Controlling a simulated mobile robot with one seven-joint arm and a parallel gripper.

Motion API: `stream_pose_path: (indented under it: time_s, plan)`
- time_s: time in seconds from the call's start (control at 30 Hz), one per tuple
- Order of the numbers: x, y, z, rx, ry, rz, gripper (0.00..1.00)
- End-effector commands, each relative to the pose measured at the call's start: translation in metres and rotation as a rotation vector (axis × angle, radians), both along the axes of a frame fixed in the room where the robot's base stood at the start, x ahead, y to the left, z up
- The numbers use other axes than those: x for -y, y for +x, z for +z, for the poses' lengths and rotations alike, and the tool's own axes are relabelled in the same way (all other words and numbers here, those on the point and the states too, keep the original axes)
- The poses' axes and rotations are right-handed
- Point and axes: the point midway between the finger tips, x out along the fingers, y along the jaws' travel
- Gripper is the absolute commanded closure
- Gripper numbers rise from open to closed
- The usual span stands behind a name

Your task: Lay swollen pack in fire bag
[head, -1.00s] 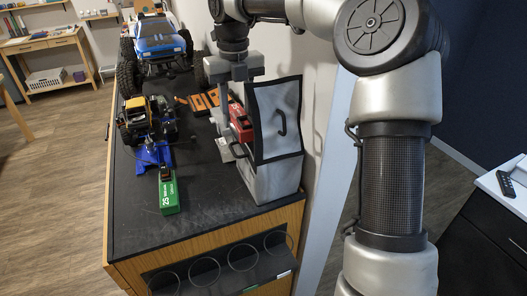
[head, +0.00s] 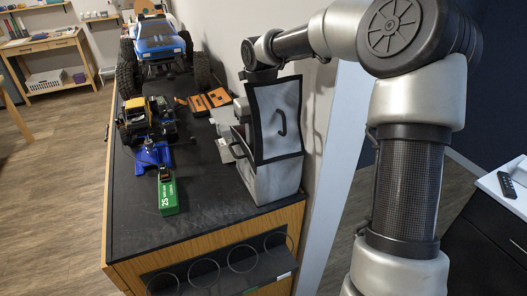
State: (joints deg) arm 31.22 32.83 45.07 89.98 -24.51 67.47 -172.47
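The fire bag (head: 272,182) is a silver-grey bag with black edging at the front right of the bench, its flap raised with a black hook-shaped mark. My gripper (head: 241,112) shows only in part, as grey pieces at the flap's left edge above the bag's opening. The flap and my wrist hide its fingertips, so I cannot tell whether it is open or shut. The red pack is not visible now. The flap, the bag or my gripper may hide it.
A green 2S pack (head: 168,195) lies on the black benchtop (head: 130,215), by a blue stand (head: 152,155) under a small crawler (head: 147,118). A blue truck (head: 158,45) and orange-and-black pieces (head: 208,101) are further back. A wall is close on the right.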

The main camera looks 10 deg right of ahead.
Motion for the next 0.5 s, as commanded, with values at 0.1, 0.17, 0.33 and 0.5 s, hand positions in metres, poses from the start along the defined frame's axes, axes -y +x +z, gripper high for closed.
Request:
stream_pose_path:
  time_s: [0.1,0.17,0.33,0.5]
  plan:
    - [0.004,-0.002,-0.013,-0.002,-0.001,-0.001,0.95]
    - [0.004,-0.002,-0.016,0.0,-0.002,0.0,0.95]
    - [0.004,-0.001,-0.016,0.001,-0.002,0.0,0.95]
    - [0.004,-0.001,-0.02,0.0,-0.001,0.001,0.95]
